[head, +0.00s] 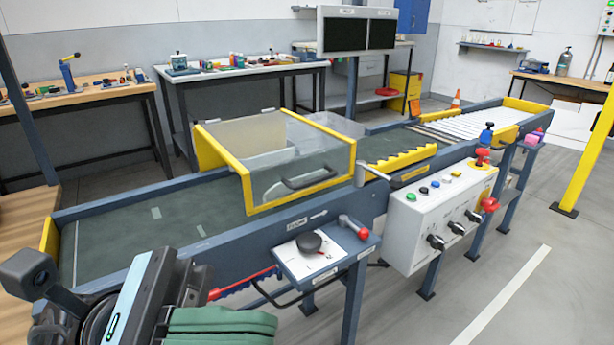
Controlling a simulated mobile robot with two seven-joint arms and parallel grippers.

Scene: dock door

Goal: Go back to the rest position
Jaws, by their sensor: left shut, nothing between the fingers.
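My left gripper (172,282) is at the lower left, in front of the near end of the conveyor (150,232). It is shut, with nothing seen between its fingers. Part of it is hidden by its own housing and the picture's bottom edge. My right gripper is not in view.
The conveyor carries a clear guard with yellow edges (243,180). A white control box (440,215) with buttons and knobs hangs on its front. A small shelf (318,262) with a black knob juts out nearby. A yellow post (588,160) stands right. Floor at lower right is clear.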

